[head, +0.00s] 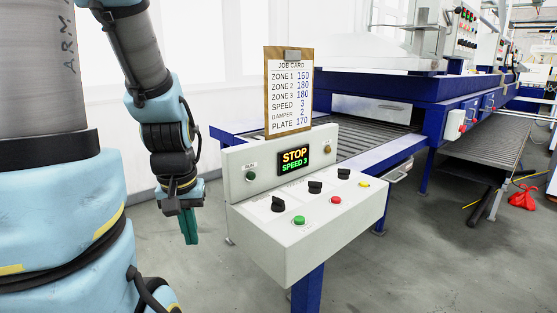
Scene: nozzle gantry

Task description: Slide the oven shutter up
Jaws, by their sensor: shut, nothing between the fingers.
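A pale grey panel (372,108), which looks like the oven shutter, sits across the mouth of the blue oven (415,88) above the conveyor bed (385,142). It appears lowered, with its bottom edge close to the bed. A small dark mark shows near its right side; I cannot tell whether it is a handle. My gripper (188,230) hangs pointing down at the left, with its teal fingers shut and empty. It is left of the control console and well apart from the shutter.
The white console (310,230) with knobs, buttons and a display reading STOP, SPEED 3 stands between my gripper and the oven. A job card (289,92) on a clipboard rises behind it. Blue frame rails edge the bed. Grey floor is clear at front right.

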